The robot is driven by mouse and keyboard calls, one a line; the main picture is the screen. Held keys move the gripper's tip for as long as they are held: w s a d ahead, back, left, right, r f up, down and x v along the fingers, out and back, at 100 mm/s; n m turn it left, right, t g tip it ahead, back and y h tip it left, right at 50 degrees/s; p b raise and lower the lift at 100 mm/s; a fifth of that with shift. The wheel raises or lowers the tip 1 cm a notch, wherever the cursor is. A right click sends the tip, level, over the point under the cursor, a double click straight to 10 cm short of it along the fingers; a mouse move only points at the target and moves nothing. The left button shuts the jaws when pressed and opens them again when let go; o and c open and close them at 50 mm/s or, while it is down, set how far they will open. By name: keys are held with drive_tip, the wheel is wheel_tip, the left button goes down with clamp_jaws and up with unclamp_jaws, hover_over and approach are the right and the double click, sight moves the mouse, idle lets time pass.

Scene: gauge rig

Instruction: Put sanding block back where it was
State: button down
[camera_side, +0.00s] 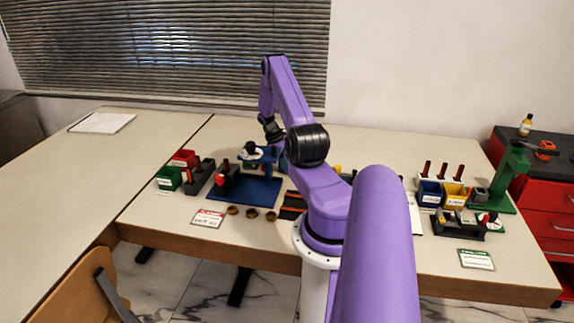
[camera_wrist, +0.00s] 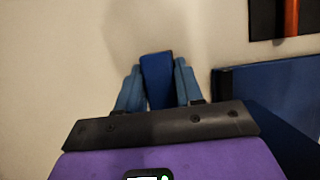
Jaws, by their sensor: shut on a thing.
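In the wrist view my gripper (camera_wrist: 158,82) has its two light blue fingers closed on the sides of a dark blue block (camera_wrist: 157,66), which I take to be the sanding block. The block sticks out a little past the fingertips, over a pale table surface (camera_wrist: 60,60). I cannot tell whether it touches the table. In the side view my wrist is behind the blue stand (camera_side: 256,190), and the gripper and block are mostly hidden there.
In the wrist view a blue plate edge (camera_wrist: 265,75) lies close right of the gripper; a dark tray with an orange strip (camera_wrist: 290,18) is beyond. The side view shows red (camera_side: 184,158) and green (camera_side: 168,178) bins left, and a green stand (camera_side: 503,185) right. The far-left table is mostly clear.

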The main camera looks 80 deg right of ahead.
drive_tip(key=shift+f, duration=0.3)
drive_tip(key=c, duration=0.7)
unclamp_jaws()
drive_tip(key=shift+r, duration=0.1)
drive_tip(key=v, duration=1.2)
drive_tip(key=shift+r, duration=0.1)
